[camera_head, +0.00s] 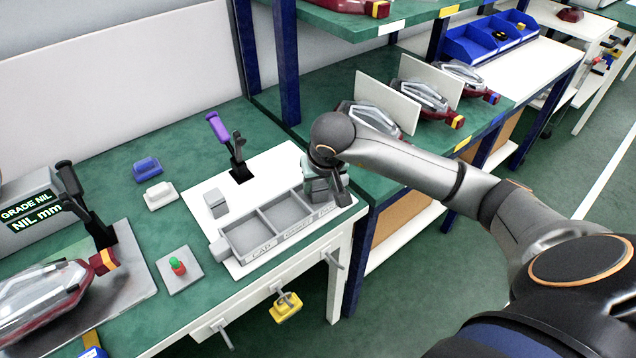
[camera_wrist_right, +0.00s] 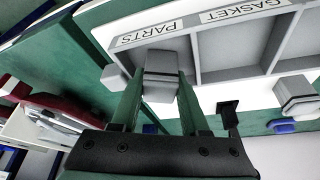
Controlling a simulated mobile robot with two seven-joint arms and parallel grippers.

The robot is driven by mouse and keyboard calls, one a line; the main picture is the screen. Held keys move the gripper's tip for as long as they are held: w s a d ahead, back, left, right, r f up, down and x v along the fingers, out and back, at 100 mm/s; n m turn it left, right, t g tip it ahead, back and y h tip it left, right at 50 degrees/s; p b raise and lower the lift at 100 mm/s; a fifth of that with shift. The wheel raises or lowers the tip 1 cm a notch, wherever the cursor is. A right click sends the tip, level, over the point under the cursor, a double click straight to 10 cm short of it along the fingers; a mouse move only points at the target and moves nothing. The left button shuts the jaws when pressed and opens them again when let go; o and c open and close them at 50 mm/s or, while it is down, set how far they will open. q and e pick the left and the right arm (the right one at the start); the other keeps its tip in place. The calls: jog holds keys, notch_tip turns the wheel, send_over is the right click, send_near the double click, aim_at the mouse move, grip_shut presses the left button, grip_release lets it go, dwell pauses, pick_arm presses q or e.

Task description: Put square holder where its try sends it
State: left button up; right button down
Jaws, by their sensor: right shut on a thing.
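My right gripper (camera_head: 325,190) is over the right end of the grey divided tray (camera_head: 262,258). In the right wrist view its fingers (camera_wrist_right: 160,95) are shut on a grey square holder (camera_wrist_right: 162,72). The holder is over the compartment labelled PARTS; whether it touches the tray floor cannot be told. The tray (camera_wrist_right: 187,55) also shows the label GASKET, with an empty compartment beside it. The left compartment's label is hard to read in the head view. Another grey block (camera_head: 216,203) stands on the white board behind the tray. My left gripper is not in view.
A purple-handled toggle clamp (camera_head: 217,128) stands behind the tray. A button box (camera_head: 179,267) and a gauge with display "GRADE NIL" (camera_head: 32,208) are to the left, with a tail lamp (camera_head: 40,295). More lamps stand on the shelf (camera_head: 420,97). Blue and white pieces (camera_head: 160,194) lie on the green bench.

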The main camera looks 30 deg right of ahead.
jog(key=shift+f, duration=0.2)
jog(key=c, duration=0.7)
grip_release()
jog(key=shift+r, duration=0.15)
jog(key=shift+r, duration=0.25)
jog(key=p+v, duration=0.1)
jog(key=v, duration=1)
jog(key=shift+s+a+r, duration=0.1)
jog(key=shift+s+r, duration=0.15)
